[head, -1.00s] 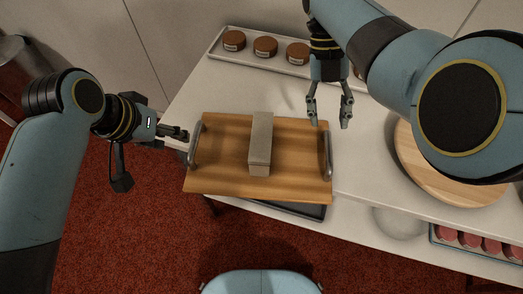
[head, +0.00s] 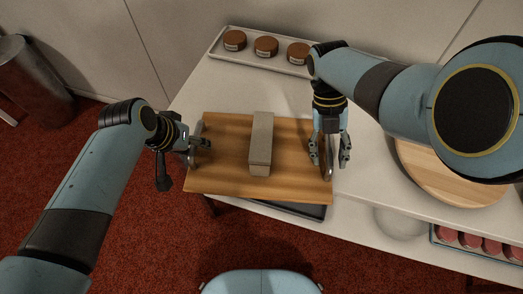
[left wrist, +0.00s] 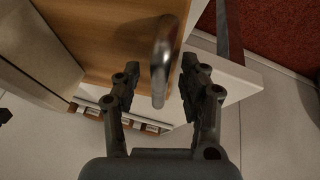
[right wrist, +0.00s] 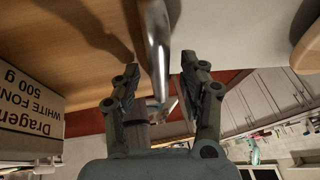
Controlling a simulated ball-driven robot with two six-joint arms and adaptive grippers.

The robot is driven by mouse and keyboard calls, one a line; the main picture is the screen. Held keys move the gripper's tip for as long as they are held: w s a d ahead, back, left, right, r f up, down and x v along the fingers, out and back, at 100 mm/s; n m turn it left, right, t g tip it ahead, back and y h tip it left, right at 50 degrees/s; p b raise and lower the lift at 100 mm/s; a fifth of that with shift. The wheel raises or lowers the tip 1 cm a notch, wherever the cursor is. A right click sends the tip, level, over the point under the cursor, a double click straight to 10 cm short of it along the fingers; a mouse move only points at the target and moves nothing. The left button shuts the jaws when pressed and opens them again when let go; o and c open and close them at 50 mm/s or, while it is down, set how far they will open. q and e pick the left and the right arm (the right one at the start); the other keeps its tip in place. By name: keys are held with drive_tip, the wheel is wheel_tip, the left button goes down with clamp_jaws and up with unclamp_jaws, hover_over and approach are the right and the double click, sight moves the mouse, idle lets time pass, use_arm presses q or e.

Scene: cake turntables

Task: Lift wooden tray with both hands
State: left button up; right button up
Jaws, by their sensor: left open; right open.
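The wooden tray (head: 220,178) lies on the white table with a metal handle at each end. A grey box (head: 260,145) stands on its middle; in the right wrist view the box (right wrist: 28,115) carries printed lettering. My left gripper (head: 203,146) is open at the left handle; in the left wrist view that handle (left wrist: 163,60) lies between the open fingers. My right gripper (head: 330,160) is open at the right handle; in the right wrist view that handle (right wrist: 158,50) lies between the open fingers. Neither gripper is closed on its handle.
A white tray with several brown round cakes (head: 266,46) stands at the back. A round wooden turntable (head: 440,172) is to the right, with a tray of red items (head: 480,243) near the front right edge. A dark flat thing (head: 300,209) shows under the tray's front edge.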

use_arm(q)
drive_tip(key=shift+f, duration=0.15)
use_arm(e)
drive_tip(key=shift+f, duration=0.1)
use_arm(q)
drive_tip(key=shift+d, duration=0.1)
clamp_jaws()
use_arm(e)
clamp_jaws()
drive_tip(key=shift+s, duration=0.1)
drive_tip(key=shift+a, duration=0.1)
